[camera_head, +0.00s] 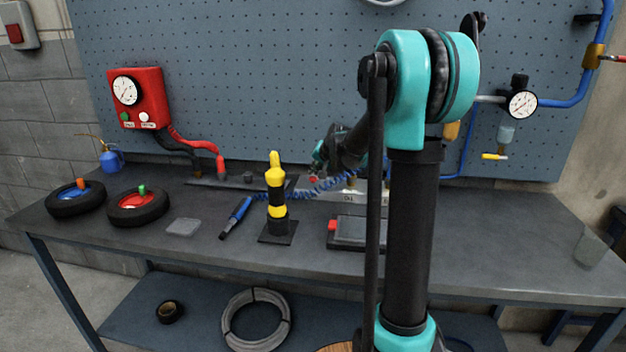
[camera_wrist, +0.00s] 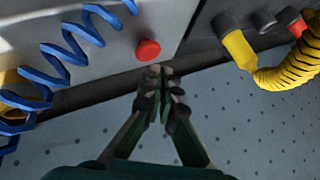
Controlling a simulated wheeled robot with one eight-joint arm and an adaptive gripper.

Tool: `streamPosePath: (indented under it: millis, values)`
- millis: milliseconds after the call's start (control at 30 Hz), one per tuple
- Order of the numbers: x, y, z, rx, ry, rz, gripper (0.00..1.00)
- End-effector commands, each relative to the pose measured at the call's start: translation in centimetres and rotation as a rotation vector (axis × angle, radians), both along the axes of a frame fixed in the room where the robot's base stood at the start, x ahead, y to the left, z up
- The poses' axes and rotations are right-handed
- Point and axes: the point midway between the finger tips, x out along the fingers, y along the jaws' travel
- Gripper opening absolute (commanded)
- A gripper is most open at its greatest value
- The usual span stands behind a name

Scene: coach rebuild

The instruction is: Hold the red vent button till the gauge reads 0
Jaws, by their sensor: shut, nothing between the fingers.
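The red button (camera_wrist: 148,50) sits on a light grey panel (camera_wrist: 110,55) in the wrist view. In the head view, a small red spot (camera_head: 313,178) shows below my gripper. My gripper (camera_wrist: 160,72) is shut and empty, its fingertips just beside the button's lower right edge in the wrist view. I cannot tell how far above the panel they are, but the button's face is uncovered. In the head view my gripper (camera_head: 318,160) is small and partly hidden. Two round gauges show, one on the red box (camera_head: 149,92) and one at right (camera_head: 522,104); their readings are too small to tell.
A blue coiled hose (camera_wrist: 75,50) lies left of the button in the wrist view. A yellow coiled hose (camera_wrist: 290,70) is at right. On the bench are an upright yellow-and-black tool (camera_head: 277,195), a blue-handled tool (camera_head: 238,214) and two small wheels. My arm blocks the bench's middle right.

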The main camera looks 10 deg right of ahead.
Motion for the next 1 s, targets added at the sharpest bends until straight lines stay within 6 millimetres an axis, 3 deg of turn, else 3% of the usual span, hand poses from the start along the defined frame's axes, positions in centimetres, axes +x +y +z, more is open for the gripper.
streamPosePath:
  millis: [533, 1000]
  values:
    - [0.0, 0.0, 4.5, 0.000, 0.000, 0.000, 0.00]
    - [0.0, 0.0, 4.9, 0.000, 0.000, 0.000, 0.00]
